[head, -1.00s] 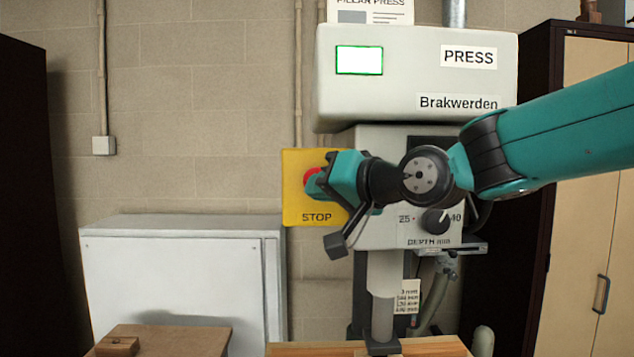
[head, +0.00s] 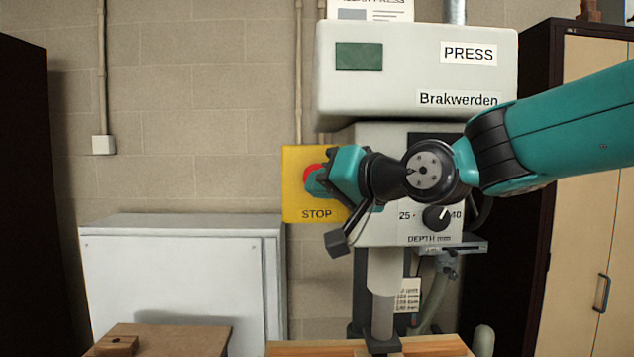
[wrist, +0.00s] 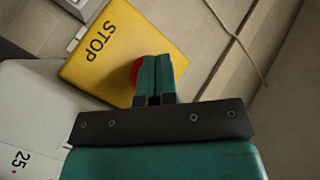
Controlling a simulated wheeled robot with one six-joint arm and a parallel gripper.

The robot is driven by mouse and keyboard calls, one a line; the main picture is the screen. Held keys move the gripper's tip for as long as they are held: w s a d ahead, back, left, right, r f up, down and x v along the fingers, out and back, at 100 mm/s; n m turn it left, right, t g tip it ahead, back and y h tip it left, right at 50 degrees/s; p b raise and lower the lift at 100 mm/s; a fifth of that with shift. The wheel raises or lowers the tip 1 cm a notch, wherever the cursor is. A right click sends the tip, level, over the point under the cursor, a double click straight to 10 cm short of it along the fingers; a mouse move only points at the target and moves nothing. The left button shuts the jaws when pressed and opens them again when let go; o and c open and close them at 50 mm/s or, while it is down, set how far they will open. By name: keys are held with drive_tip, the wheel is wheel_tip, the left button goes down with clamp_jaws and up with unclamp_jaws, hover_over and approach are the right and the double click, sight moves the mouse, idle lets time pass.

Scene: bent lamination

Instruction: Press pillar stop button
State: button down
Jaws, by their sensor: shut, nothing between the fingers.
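The red stop button (head: 311,173) is on a yellow plate marked STOP (head: 316,200), on the left side of the pillar press (head: 420,75). My gripper (head: 317,183) is shut and empty, with its fingertips at the button, covering part of it. In the wrist view the shut fingers (wrist: 155,72) lie in front of the red button (wrist: 135,70), of which only edges show. The yellow plate (wrist: 100,50) is behind them. Contact itself is hidden. The press's indicator window (head: 359,56) is dark green and unlit.
A depth knob (head: 436,218) is on the press front, below my arm. A grey-white cabinet (head: 170,280) stands at the lower left, with a wooden block (head: 117,345) on a board in front. A tall dark cabinet (head: 520,200) stands at the right.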

drive_tip(key=shift+s, duration=0.2)
drive_tip(key=shift+s+b, duration=1.05)
drive_tip(key=shift+s, duration=1.5)
drive_tip(key=s+d+f+n+g+h+b, duration=0.1)
drive_tip(key=s+d+f+g, duration=0.4)
drive_tip(key=s+f, duration=0.6)
drive_tip(key=s+d+f+n+g+h+b, duration=0.1)
drive_tip(key=s+d+f+n+g+h, duration=0.3)
drive_tip(key=s+f, duration=0.7)
drive_tip(key=d+f+g+h, duration=0.2)
drive_tip(key=d+f, duration=0.1)
drive_tip(key=f, duration=0.1)
drive_tip(key=shift+s+d+f+n+g+b, duration=0.15)
drive_tip(key=shift+s+d+n+g+b, duration=0.15)
drive_tip(key=shift+d+b, duration=0.1)
